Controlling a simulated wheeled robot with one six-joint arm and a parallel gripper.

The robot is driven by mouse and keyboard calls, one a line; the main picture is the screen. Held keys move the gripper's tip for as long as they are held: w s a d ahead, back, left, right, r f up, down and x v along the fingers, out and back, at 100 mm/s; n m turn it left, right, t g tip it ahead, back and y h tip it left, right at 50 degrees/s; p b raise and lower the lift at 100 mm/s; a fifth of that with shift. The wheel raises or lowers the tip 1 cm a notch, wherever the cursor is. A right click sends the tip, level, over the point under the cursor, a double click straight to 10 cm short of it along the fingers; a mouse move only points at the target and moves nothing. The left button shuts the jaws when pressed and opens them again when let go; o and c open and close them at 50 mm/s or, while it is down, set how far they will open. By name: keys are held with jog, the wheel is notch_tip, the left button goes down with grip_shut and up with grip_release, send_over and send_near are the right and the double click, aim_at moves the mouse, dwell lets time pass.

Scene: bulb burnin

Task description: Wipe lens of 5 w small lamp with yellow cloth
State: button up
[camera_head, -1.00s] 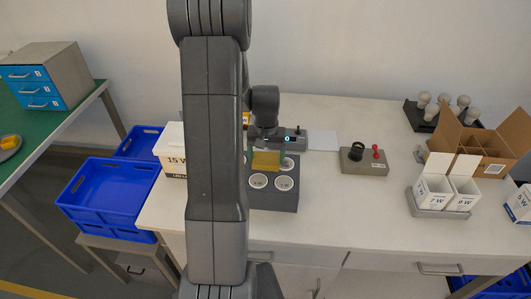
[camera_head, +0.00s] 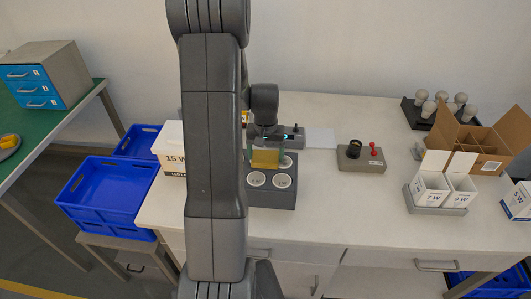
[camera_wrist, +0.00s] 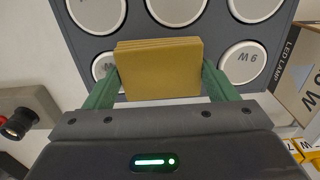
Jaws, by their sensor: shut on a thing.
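My gripper (camera_wrist: 158,88) is shut on the yellow cloth (camera_wrist: 158,70), a folded pad between its green fingers. The cloth also shows in the head view (camera_head: 265,159), over the back part of the dark grey lamp block (camera_head: 271,199). In the wrist view, a small round white lamp (camera_wrist: 104,66) is partly hidden by the cloth and a finger; its label cannot be read. A lamp marked 9 W (camera_wrist: 243,62) sits to the cloth's right. The cloth hides part of the block, and I cannot tell whether it touches a lens. I cannot identify the 5 W lamp.
A grey device with a black knob and red lever (camera_head: 361,157) stands right of the block. A tray holds white lamp boxes (camera_head: 430,190), with an open cardboard box (camera_head: 477,140) behind. A 15 W box (camera_head: 170,150) stands left. The bench's front middle is clear.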

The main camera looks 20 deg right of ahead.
notch_tip(320, 180, up, 2)
jog(key=shift+w+r, duration=0.1)
jog(key=shift+w+a+r+p, duration=0.1)
jog(key=shift+a+r+p, duration=0.1)
jog(key=shift+r+p, duration=0.55)
jog(key=shift+d+r+p, duration=0.1)
jog(key=shift+r+p, duration=1.2)
jog(key=shift+r, duration=0.75)
jog(key=shift+f+b, duration=0.15)
jog(key=shift+b, duration=0.55)
jog(key=shift+f, duration=0.1)
